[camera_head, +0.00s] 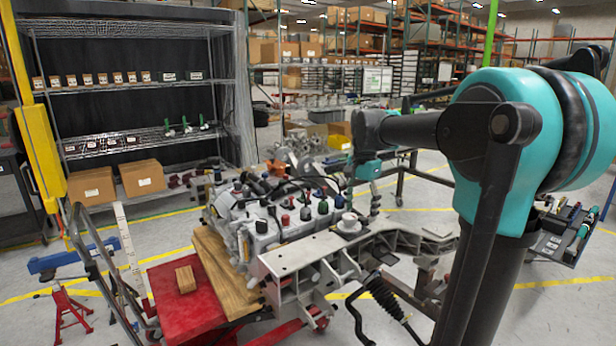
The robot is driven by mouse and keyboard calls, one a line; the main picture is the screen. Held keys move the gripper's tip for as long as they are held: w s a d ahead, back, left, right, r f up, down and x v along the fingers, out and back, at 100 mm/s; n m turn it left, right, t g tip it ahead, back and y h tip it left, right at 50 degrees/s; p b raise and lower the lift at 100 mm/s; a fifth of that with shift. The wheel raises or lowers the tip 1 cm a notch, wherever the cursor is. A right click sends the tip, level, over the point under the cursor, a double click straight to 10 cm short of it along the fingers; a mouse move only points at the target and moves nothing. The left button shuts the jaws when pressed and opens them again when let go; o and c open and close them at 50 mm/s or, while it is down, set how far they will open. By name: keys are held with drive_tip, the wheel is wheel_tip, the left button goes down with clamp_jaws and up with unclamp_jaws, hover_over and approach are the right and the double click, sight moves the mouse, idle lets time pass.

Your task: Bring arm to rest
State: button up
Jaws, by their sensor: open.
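My arm reaches from the teal shoulder at the right of the head view to an elbow left of it, then hangs down. My gripper (375,208) shows small and dark at the lower end of the forearm. It points down beside the chassis fixture (318,252), just right of the white round part (349,222) on it. The jaws are open, and I see nothing held in them. The fingertips are too small to make out clearly, and I cannot tell the gap to the fixture.
An engine block (285,215) with several coloured caps sits on the left of the fixture. A red table (175,290) bears a wooden block (186,279). A wire shelf (130,90) stands behind at left. A tool tray (556,240) is at right.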

drive_tip(key=s+d+f+n+t, duration=0.2)
drive_tip(key=s+f+n, duration=0.3)
drive_tip(key=s+f, duration=0.5)
drive_tip(key=s+d+f+n+t, duration=0.1)
drive_tip(key=s+f+n, duration=0.4)
drive_tip(key=s+f, duration=0.6)
wheel_tip(320, 180, down, 2)
drive_tip(key=shift+d+f+t, duration=0.1)
drive_tip(key=shift+d+t, duration=0.3)
drive_tip(key=shift+t, duration=0.1)
